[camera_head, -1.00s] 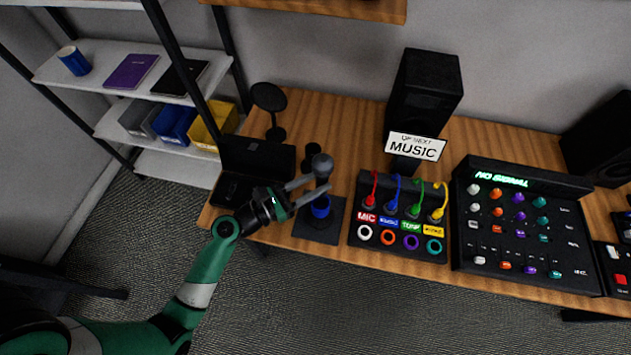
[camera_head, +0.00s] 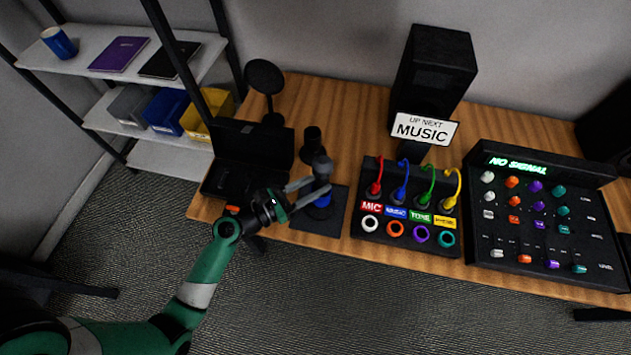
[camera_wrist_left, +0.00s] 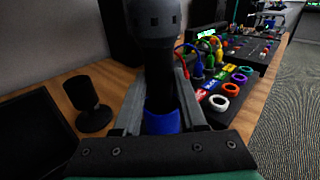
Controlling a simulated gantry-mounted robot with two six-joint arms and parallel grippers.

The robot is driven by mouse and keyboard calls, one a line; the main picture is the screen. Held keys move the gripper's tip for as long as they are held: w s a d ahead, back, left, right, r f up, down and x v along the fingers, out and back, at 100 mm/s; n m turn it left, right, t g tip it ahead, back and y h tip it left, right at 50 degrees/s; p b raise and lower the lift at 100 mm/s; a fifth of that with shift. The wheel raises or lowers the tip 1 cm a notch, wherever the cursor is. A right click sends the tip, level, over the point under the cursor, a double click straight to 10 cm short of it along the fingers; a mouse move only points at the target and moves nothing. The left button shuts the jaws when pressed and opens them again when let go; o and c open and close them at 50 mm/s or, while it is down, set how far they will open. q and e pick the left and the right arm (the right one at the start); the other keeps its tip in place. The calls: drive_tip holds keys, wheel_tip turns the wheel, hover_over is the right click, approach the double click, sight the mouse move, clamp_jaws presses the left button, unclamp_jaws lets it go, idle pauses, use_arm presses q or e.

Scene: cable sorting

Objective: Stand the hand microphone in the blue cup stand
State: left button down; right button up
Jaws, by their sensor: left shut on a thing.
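The hand microphone (camera_head: 322,167) is dark grey with a rounded head. It is upright, and its head also fills the top of the left wrist view (camera_wrist_left: 153,22). My left gripper (camera_head: 308,190) is shut on the microphone's dark handle, with a finger on each side. The blue cup stand (camera_head: 323,200) is directly below the microphone, on a dark square base (camera_head: 312,226). In the left wrist view the handle's lower end meets the blue cup (camera_wrist_left: 161,122); I cannot tell how deep it sits. My right gripper is not in view.
An open black case (camera_head: 250,150) lies left of the stand, and a small black cylinder (camera_head: 312,142) stands behind it. A patch box (camera_head: 405,228) with coloured cables is close on the right. A round black disc on a stand (camera_head: 265,78) is at the back left.

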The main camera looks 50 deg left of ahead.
use_arm(q)
drive_tip(key=shift+f, duration=0.5)
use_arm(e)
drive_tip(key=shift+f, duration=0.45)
use_arm(q)
drive_tip(key=shift+c, duration=1.9)
unclamp_jaws()
drive_tip(key=shift+s, duration=0.1)
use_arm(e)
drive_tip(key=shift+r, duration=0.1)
